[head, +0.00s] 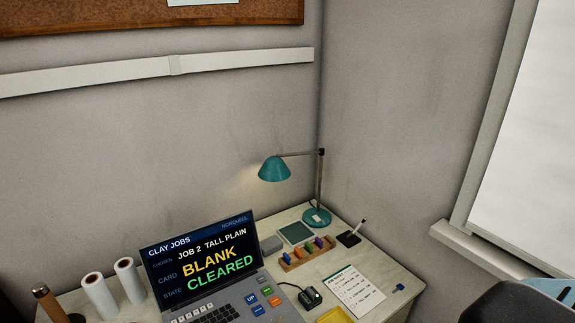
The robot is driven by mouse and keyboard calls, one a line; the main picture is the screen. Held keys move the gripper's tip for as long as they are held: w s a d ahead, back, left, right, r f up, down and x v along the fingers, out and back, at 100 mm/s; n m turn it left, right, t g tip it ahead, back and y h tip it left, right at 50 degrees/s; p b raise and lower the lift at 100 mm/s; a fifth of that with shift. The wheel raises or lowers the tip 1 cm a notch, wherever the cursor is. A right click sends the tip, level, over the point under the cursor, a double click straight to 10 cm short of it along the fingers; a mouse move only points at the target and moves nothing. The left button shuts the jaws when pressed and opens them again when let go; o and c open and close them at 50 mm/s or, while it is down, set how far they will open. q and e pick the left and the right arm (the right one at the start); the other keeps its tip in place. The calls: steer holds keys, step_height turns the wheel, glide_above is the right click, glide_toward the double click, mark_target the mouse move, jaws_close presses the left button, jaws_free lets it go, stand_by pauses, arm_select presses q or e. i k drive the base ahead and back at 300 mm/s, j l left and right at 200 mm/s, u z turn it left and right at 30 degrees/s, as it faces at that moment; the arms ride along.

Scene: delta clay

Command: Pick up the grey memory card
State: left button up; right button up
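I cannot make out a grey memory card in the head view. A small dark reader-like device (310,297) with a green light sits in front of the rack, with a cable. A small blue piece (398,288) lies near the desk's right edge. Neither of my grippers is in view.
The terminal screen (200,258) reads "BLANK" and "CLEARED". A teal lamp (274,169), grey box (270,244), pen holder (348,239), job list (360,290), yellow item (332,315) and white rolls (100,296) crowd the desk. A dark rounded shape (500,302) fills the lower right.

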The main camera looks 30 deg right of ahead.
mark_target(310, 293)
steer(key=k+l+z, duration=0.1)
steer(key=l+z, duration=0.15)
steer(key=z, duration=0.15)
steer(key=l+z, duration=0.2)
steer(key=z, duration=0.25)
